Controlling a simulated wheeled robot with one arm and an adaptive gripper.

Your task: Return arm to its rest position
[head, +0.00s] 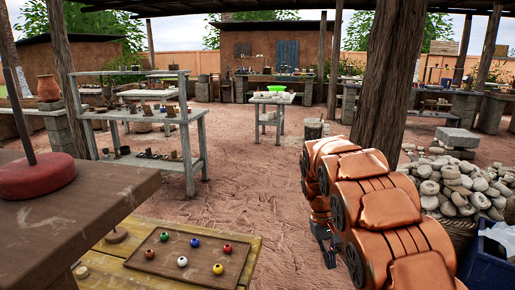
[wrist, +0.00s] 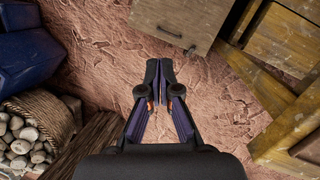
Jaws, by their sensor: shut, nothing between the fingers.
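My arm (head: 375,205) shows in the head view as copper-coloured, padded links, folded together at the lower right, in front of a wooden post. My gripper (wrist: 159,72) is in the wrist view, with its dark fingertips together and nothing between them. It hangs over bare reddish ground, apart from the furniture around it.
A wooden post (head: 390,85) and a stone pile (head: 455,185) stand close to my arm. A blue bin (head: 487,262) is at lower right. A yellow table (head: 235,270) bears a tray (head: 205,275) of several coloured balls. Open ground (head: 250,180) lies ahead.

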